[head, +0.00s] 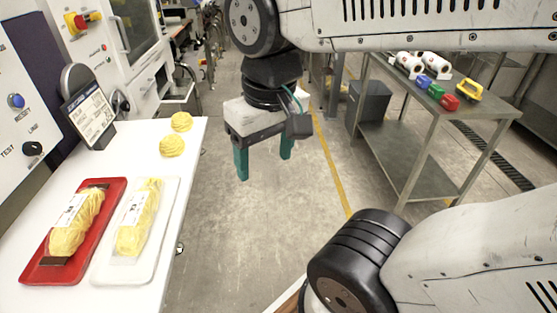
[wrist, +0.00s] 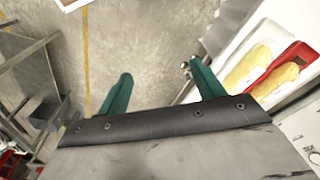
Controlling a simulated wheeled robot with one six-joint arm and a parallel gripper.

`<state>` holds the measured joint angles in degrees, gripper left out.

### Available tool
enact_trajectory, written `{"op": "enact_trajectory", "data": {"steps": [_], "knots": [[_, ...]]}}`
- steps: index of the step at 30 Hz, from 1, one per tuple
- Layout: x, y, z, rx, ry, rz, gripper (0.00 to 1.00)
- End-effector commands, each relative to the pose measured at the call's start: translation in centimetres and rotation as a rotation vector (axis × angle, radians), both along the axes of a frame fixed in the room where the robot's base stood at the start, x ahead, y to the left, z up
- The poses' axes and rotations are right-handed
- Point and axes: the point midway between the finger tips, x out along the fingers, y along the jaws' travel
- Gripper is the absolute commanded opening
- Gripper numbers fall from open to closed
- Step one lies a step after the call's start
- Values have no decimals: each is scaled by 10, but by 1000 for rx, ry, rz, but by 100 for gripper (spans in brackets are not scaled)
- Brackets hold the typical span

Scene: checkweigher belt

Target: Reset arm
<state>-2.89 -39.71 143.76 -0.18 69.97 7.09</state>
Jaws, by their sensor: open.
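My gripper (head: 263,166) hangs below my arm in the head view, fingers pointing down over the bare floor. Its two green fingers are apart with nothing between them. In the wrist view my gripper (wrist: 160,88) also shows open and empty, with concrete floor beyond the fingertips. It is clear of the white table (head: 190,160), to the right of it in the head view.
On the white table lie a red tray (head: 33,268) and a white tray (head: 103,270), each with a wrapped yellow noodle pack, and two yellow nests (head: 172,146). A metal table (head: 405,155) stands right, a grey bin (head: 371,105) beside it.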

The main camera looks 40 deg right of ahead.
Motion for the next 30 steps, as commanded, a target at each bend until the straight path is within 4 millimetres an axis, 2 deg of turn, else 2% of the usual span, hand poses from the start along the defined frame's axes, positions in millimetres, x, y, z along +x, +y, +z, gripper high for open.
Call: {"op": "enact_trajectory", "data": {"steps": [3,6,30], "knots": [[-17,-9,-8,-10,-10,49,67],[-21,-11,-10,-13,-10,68,67],[-21,-11,-10,-13,-10,71,67]]}}
